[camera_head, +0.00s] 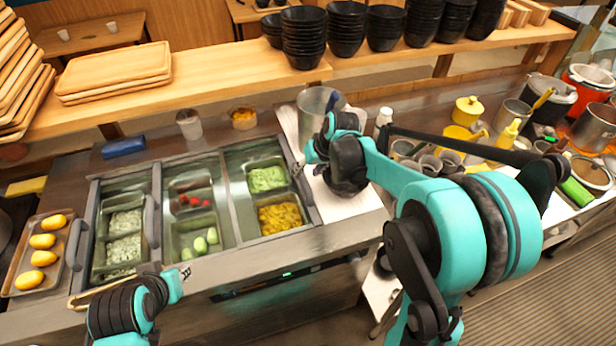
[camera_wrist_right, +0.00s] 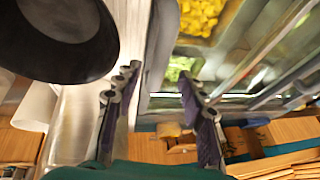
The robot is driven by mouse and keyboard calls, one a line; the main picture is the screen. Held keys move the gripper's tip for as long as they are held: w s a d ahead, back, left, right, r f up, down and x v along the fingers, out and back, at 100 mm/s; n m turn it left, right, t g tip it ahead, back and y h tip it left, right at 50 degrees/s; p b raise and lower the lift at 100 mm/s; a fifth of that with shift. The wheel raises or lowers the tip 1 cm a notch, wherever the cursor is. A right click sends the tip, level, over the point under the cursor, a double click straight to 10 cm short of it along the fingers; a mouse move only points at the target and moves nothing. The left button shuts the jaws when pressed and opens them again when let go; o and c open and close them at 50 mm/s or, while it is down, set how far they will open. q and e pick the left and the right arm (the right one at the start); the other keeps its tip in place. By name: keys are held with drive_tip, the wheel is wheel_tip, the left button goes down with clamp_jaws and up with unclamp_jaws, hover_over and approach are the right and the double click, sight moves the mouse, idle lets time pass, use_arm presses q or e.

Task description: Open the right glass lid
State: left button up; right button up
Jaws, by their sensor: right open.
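The right glass lid (camera_head: 243,158) lies over the right-hand section of the topping counter. Green toppings (camera_head: 267,179) and yellow toppings (camera_head: 280,217) show through it. Its grey curved handle (camera_head: 304,186) is at its right edge. My right gripper (camera_head: 312,153) is just above and beside that handle. In the right wrist view, my right gripper (camera_wrist_right: 155,88) is open, and a grey bar, seemingly the handle (camera_wrist_right: 158,55), runs between its fingers. I cannot tell whether they touch. My left gripper (camera_head: 172,284) is low at the front left, only partly visible.
Middle and left sections of the counter hold more pans (camera_head: 195,232). A tray of yellow items (camera_head: 43,255) is at far left. Stacked black bowls (camera_head: 304,38) stand on the wooden shelf behind. A metal pitcher (camera_head: 313,112) and bottles crowd the space behind my right gripper.

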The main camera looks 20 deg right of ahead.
sight(304, 177)
drive_tip(key=shift+b+x, duration=0.4)
drive_tip(key=shift+x, duration=1.45)
drive_tip(key=shift+d, duration=0.1)
drive_tip(key=shift+c, duration=0.4)
clamp_jaws()
drive_tip(key=a, duration=2)
drive_tip(key=shift+s, duration=0.4)
drive_tip(key=shift+o, duration=0.4)
unclamp_jaws()
drive_tip(key=shift+r, duration=0.15)
